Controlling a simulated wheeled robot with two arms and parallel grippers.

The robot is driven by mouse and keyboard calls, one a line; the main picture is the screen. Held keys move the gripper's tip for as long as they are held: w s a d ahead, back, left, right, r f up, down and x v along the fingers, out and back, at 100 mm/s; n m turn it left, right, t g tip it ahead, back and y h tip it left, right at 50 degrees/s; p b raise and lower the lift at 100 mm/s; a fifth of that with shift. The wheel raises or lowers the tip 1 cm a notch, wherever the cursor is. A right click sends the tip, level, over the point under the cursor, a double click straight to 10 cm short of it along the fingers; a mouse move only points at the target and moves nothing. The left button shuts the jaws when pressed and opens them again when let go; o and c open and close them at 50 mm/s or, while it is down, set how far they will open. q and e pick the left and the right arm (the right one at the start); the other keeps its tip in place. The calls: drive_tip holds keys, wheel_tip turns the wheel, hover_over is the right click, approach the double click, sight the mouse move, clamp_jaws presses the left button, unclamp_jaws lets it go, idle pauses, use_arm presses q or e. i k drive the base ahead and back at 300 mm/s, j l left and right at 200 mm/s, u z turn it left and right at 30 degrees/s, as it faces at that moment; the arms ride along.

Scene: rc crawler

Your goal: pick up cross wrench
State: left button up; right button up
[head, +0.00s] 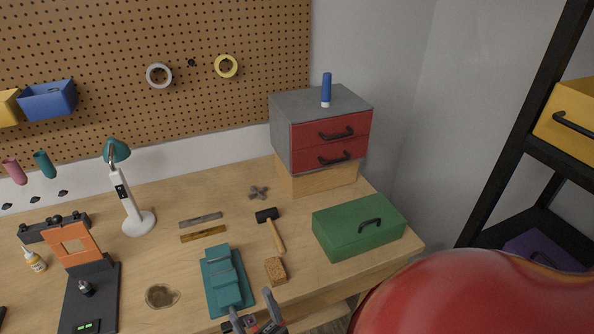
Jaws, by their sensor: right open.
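A small grey cross-shaped piece (258,192), which looks like the cross wrench, lies flat on the workbench (165,255) towards the back, left of the drawer cabinet. My right gripper (253,308) is at the bottom edge of the head view, open, with its two fingers apart. It is well in front of the cross wrench and not touching it. The gripper's lower part is cut off by the picture edge. My left gripper is not in view.
A hammer (272,229), a brown block (276,270) and a teal vise-like tool (225,280) lie between gripper and wrench. A green box (358,227) stands right; a grey cabinet with red drawers (331,133) behind. A white lamp (133,205) stands left.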

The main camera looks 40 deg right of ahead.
sight(257, 192)
drive_tip(key=z, duration=1)
drive_tip(key=k+j+u, duration=0.1)
drive_tip(key=k+j, duration=0.05)
drive_tip(key=j, duration=0.05)
